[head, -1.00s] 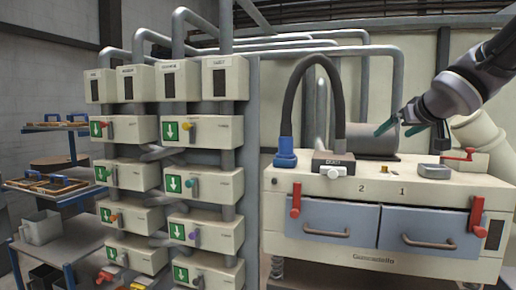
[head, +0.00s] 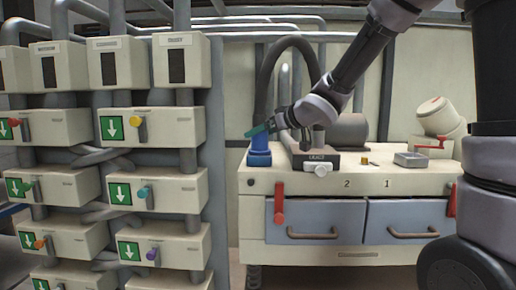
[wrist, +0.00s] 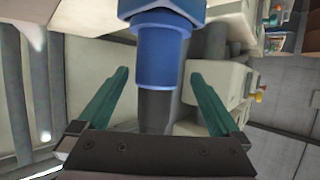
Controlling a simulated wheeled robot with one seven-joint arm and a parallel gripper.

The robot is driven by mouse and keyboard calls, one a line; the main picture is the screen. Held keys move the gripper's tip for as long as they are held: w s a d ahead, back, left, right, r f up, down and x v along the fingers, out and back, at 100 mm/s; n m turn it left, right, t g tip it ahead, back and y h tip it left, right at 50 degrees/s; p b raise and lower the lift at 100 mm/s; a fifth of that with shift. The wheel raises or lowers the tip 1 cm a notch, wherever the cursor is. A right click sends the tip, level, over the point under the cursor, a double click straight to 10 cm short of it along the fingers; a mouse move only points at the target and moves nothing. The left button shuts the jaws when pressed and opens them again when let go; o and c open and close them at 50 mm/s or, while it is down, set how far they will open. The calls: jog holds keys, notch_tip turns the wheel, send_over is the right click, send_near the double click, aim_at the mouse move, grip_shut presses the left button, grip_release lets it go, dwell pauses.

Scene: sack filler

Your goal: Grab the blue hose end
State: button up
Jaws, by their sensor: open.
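The blue hose end (head: 259,157) stands upright on the left of the cream machine's top, with the dark hose (head: 264,88) arching up from it. In the wrist view the blue hose end (wrist: 162,58) fills the upper middle, and the dark hose runs down from it toward my palm. My gripper (head: 252,131) is at the upper part of the blue end. In the wrist view the two teal fingers of my gripper (wrist: 158,75) are open, one on each side of the blue collar, with gaps on both sides.
A black block (head: 313,160) with a white knob is close right of the hose end. A grey tray (head: 410,159) and a red-handled valve (head: 432,145) are farther right. Cream boxes with green arrow signs (head: 112,128) fill the left. Blue drawers (head: 318,220) are below.

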aim_at(254, 137)
jog(key=x, duration=0.5)
jog(key=shift+w+d+f, duration=0.1)
jog(key=shift+w+f, duration=0.05)
jog(key=shift+w, duration=0.05)
grip_shut()
